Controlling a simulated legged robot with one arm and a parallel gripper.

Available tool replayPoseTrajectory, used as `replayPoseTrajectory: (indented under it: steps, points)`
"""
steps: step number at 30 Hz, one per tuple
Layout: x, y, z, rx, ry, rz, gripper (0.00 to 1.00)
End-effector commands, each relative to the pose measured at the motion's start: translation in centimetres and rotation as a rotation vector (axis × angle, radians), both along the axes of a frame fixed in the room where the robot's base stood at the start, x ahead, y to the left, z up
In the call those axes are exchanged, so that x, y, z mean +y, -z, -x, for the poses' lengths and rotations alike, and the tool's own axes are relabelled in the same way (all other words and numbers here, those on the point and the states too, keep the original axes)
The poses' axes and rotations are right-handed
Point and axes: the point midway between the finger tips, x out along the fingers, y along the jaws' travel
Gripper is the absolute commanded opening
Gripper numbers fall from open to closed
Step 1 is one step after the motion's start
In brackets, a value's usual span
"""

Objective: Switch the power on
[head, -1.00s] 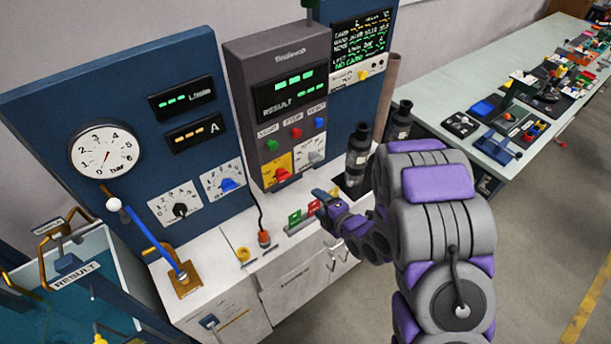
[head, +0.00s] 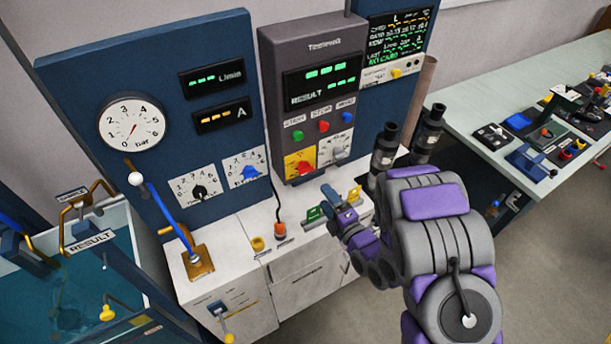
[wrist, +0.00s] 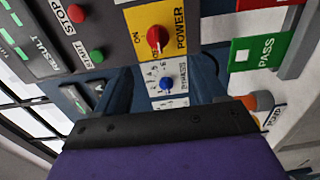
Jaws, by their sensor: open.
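The power switch is a red rotary knob (head: 305,168) on a yellow plate, low on the grey control box. It shows large in the wrist view (wrist: 157,38), on the yellow plate (wrist: 172,17) marked ON and POWER. My gripper (head: 332,196) is in front of and below the box, a little right of the knob. In the wrist view my gripper (wrist: 164,78) has its two dark fingers apart with nothing held between them. The knob lies ahead of the gap, apart from the fingers.
Start, stop and reset buttons (head: 323,126) sit above the plate. A blue bypass knob (wrist: 166,83) is beside it. Two dark cylinders (head: 385,145) stand right of the box. A blue lever (head: 165,210) stands left.

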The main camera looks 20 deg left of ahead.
Motion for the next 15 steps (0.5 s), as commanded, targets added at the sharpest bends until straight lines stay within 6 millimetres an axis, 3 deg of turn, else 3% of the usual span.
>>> replayPoseTrajectory:
  steps: [8,15]
  points:
    - [1.4,0.1,-1.2,-0.002,0.003,-0.005,0.7]
    - [5.2,-0.1,-4.4,0.0,0.003,-0.006,0.7]
